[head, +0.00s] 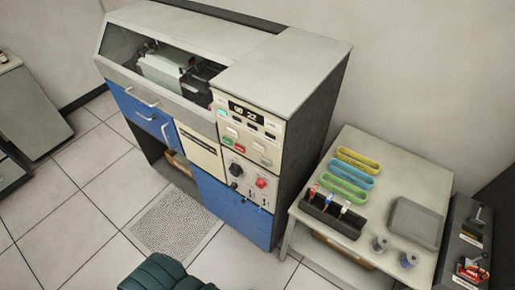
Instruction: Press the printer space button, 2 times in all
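The printer (300,60) is a large grey and blue cabinet against the wall. Its control panel (236,161) faces the front, with a dark display (245,112) showing light digits that seem to read 06 22. Below and beside the display are several small buttons, among them a pale cyan one (221,113), a green one (227,141) and a red one (240,149). The labels are too small to read, so I cannot tell which button is space. Neither of my grippers is in view, and nothing covers the panel.
A side table (400,185) at the right holds coloured trays (352,176), a dark rack (333,213) and two small spools (380,244). A dark green ribbed seat (160,275) stands at the bottom. A patterned floor plate (175,222) and open tiled floor lie before the printer.

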